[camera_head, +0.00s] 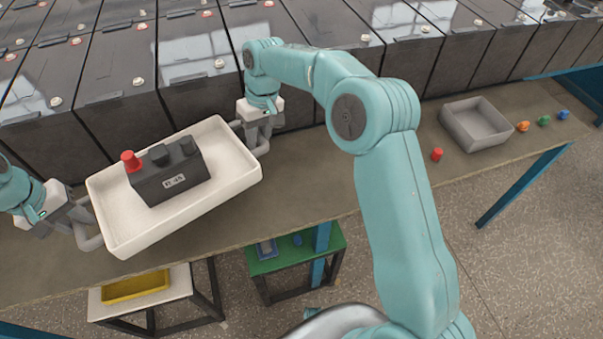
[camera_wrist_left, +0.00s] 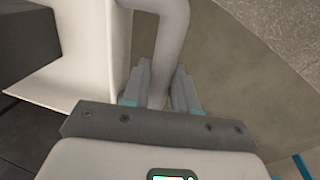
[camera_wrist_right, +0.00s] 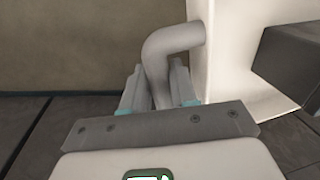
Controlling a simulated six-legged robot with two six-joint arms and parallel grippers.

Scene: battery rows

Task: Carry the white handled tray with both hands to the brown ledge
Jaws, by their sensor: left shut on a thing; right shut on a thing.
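The white handled tray (camera_head: 125,228) is in the left half of the head view, over the brown ledge (camera_head: 345,183), and looks turned at an angle. I cannot tell whether it touches the ledge. A dark block with a red knob and two black knobs (camera_head: 172,180) sits in it. My left gripper (camera_head: 80,222) is shut on the tray's left handle; the handle also shows in the left wrist view (camera_wrist_left: 160,50). My right gripper (camera_head: 262,132) is shut on the other handle, seen between the fingers in the right wrist view (camera_wrist_right: 158,65).
Rows of black batteries (camera_head: 110,75) stand behind the ledge. A grey bin (camera_head: 475,128) and small coloured pieces, one a red peg (camera_head: 437,154), stand on the ledge at right. Below are a green stool (camera_head: 295,255) and a white stool with a yellow tray (camera_head: 135,286).

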